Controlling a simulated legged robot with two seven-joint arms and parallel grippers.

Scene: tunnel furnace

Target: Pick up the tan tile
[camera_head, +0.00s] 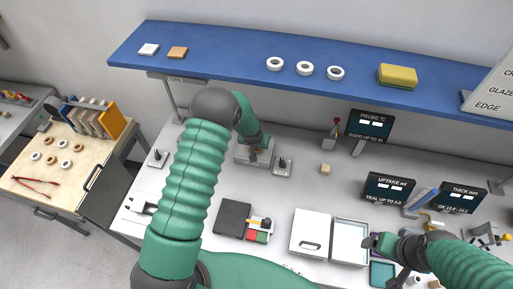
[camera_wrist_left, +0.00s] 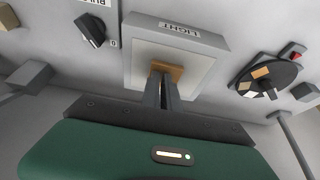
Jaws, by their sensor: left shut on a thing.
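My left gripper (camera_wrist_left: 163,82) is shut on a tan tile (camera_wrist_left: 168,67), with its fingertips close together at the tile's edge. The tile is over the pale square face of a box marked LIGHT (camera_wrist_left: 190,40); I cannot tell whether it touches that face. In the head view my left gripper (camera_head: 254,156) is at this box (camera_head: 245,152), and my arm partly hides it. Another tan-orange tile (camera_head: 178,52) lies on the blue shelf beside a white tile (camera_head: 149,49). My right gripper (camera_head: 370,242) is by the trays at lower right; its jaws are too small to read.
The blue shelf (camera_head: 225,62) also bears several white rings and a yellow sponge (camera_head: 397,75). Switch boxes (camera_head: 282,165) flank the light box. A white lidded box (camera_head: 310,232) and a white tray (camera_head: 350,242) stand in front. The grey bench is bare around a small tan block (camera_head: 325,169).

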